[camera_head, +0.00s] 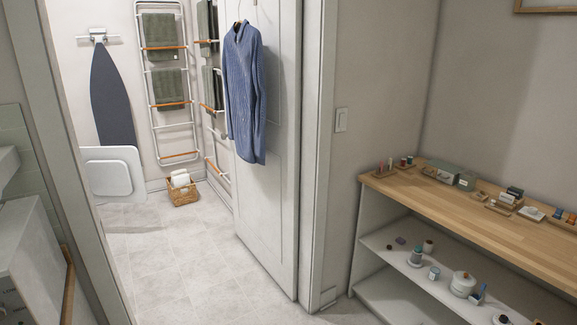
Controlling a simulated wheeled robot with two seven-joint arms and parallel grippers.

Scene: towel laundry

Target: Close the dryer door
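Through the doorway, a white rounded panel with a raised inner square (110,174) stands upright at the left, in front of a dark ironing board. It looks like an open dryer door seen face-on. Its left edge is hidden behind the door frame, and so is any machine body it hangs from. Neither of my grippers is in view.
The doorway's left frame (75,150) and the open white room door (270,180), with a blue sweater (244,90) on it, bound the opening. Tiled floor (175,260) between is clear. A basket (182,192) sits beyond. A wood-topped shelf unit (480,222) stands right.

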